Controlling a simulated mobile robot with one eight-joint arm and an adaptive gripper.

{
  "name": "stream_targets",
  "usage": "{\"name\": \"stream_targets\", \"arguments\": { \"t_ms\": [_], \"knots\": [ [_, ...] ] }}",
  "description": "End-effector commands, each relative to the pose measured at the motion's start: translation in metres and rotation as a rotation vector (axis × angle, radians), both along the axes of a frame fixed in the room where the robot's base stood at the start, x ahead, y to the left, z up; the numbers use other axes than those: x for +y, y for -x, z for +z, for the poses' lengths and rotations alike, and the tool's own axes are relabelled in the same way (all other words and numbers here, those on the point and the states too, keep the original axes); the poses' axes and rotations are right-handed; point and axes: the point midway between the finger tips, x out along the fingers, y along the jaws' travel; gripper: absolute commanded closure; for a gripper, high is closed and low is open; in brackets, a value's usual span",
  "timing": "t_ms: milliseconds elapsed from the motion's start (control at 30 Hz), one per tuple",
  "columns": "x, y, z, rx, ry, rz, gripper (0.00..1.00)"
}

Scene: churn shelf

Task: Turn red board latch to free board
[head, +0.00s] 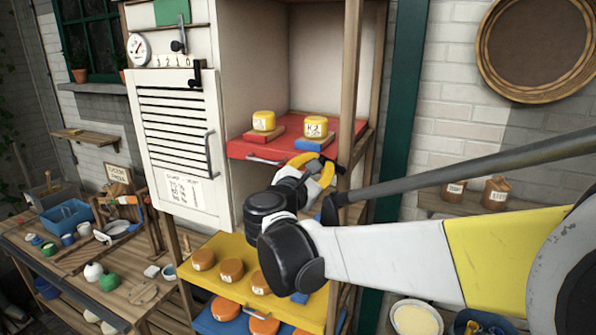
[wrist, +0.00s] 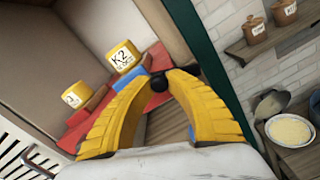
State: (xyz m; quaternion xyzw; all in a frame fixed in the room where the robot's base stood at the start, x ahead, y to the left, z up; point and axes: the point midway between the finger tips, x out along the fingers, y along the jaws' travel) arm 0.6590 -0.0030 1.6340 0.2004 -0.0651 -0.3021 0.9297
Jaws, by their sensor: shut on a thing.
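The red board (head: 240,149) lies on the shelf of the open cabinet, with two yellow blocks on it. In the wrist view the red board (wrist: 101,103) runs behind my yellow fingers. My gripper (head: 322,165) is at the board's front right corner. In the wrist view my gripper (wrist: 169,78) has its fingertips closed together around a small black knob (wrist: 158,84). A red piece (wrist: 159,58) shows just behind the fingertips; I cannot tell whether it is the latch or the board's end. The latch body is largely hidden by my fingers.
The white slatted cabinet door (head: 180,145) stands open on the left. A wooden post (head: 350,75) rises close to my gripper. A yellow board (head: 225,282) with several brown pieces lies below. A side shelf with brown jars (head: 495,193) is at the right.

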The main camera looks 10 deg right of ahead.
Motion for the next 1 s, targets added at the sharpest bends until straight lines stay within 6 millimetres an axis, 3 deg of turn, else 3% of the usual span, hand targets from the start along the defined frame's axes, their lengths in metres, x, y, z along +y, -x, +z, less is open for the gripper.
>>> {"name": "stream_targets", "arguments": {
  "t_ms": [1000],
  "knots": [
    [-0.026,0.019,0.029,-0.549,-0.756,-0.001,1.0]
  ]
}}
